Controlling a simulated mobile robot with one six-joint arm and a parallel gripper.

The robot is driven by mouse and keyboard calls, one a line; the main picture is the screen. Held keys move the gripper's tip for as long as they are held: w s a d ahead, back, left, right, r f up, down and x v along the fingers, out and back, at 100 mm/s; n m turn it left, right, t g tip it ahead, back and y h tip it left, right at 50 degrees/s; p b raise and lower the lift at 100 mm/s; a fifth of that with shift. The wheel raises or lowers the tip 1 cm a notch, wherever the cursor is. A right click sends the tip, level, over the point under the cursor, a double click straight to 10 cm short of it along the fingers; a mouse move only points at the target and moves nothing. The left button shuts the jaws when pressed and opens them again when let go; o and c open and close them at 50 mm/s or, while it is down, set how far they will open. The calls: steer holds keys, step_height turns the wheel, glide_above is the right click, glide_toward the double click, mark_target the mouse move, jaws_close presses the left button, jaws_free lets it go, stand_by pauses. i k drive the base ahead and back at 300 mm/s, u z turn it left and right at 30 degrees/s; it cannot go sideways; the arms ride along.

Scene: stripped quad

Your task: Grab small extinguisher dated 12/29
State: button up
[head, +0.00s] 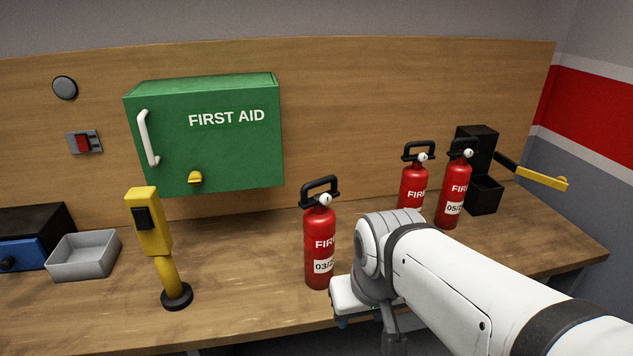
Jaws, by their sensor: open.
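Three small red extinguishers with black handles stand upright on the wooden bench. The front one (319,246) has a label that starts "03/2", its end turned out of sight. The right one (455,190) has a label that starts "05/2", its end unclear. The back one (413,184) has its lower part, where a date label could be, hidden behind my arm. No full "12/29" can be read. My gripper (366,324) points down at the bench's front edge, just right of the front extinguisher. It is open, holds nothing visible, and is partly hidden by my arm.
A yellow post-like device (152,225) stands left of the front extinguisher. A grey tray (84,257) and a blue-black box (35,238) are at far left. A green first aid cabinet (205,135) hangs behind. A black holder with a yellow-ended lever (484,194) stands at right.

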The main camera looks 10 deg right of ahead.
mark_target(414, 178)
steer(key=u, duration=1.15)
steer(key=k, duration=2.35)
steer(key=z, duration=1.1)
steer(key=i, duration=1)
steer(key=z, duration=0.05)
